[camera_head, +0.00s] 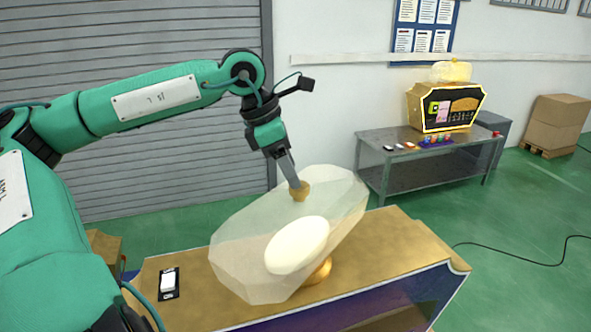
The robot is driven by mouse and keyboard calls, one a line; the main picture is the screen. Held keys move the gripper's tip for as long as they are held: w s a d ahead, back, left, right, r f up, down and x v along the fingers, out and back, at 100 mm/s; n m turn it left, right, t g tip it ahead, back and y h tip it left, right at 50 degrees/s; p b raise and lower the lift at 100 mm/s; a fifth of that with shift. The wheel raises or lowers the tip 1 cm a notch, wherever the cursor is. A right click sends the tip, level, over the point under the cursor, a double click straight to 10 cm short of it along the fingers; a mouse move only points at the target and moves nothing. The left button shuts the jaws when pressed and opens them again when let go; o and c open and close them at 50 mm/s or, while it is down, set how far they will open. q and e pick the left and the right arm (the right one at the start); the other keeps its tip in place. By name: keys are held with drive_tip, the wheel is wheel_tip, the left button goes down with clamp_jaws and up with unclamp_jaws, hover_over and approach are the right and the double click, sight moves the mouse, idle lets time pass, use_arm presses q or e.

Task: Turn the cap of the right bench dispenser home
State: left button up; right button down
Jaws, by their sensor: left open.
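A large translucent faceted dispenser (240,245) with a white oval on its front rises above the gold-topped bench (400,243) in the foreground. It looks tilted, and a round gold part (319,271) shows beneath it. A small gold cap (300,191) sits at its upper side. My left gripper (296,181) points down at the cap from above, its fingertips at or very near it. It is open; whether the fingers touch the cap is unclear. My right gripper is out of view.
A black-and-white card-like item (168,284) lies on the bench's left end. Behind, a grey metal table (383,147) holds a gold-and-black machine (445,107) and small coloured items. Cardboard boxes (556,122) stand far right. The green floor between is mostly clear, with a cable.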

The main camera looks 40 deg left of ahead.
sight(299, 219)
use_arm(q)
drive_tip(key=x, duration=0.2)
drive_tip(key=shift+d+f+p, duration=0.3)
drive_tip(key=shift+d+p, duration=0.05)
drive_tip(key=shift+p, duration=0.05)
drive_tip(key=shift+w+f, duration=0.1)
drive_tip(key=shift+f, duration=0.35)
clamp_jaws()
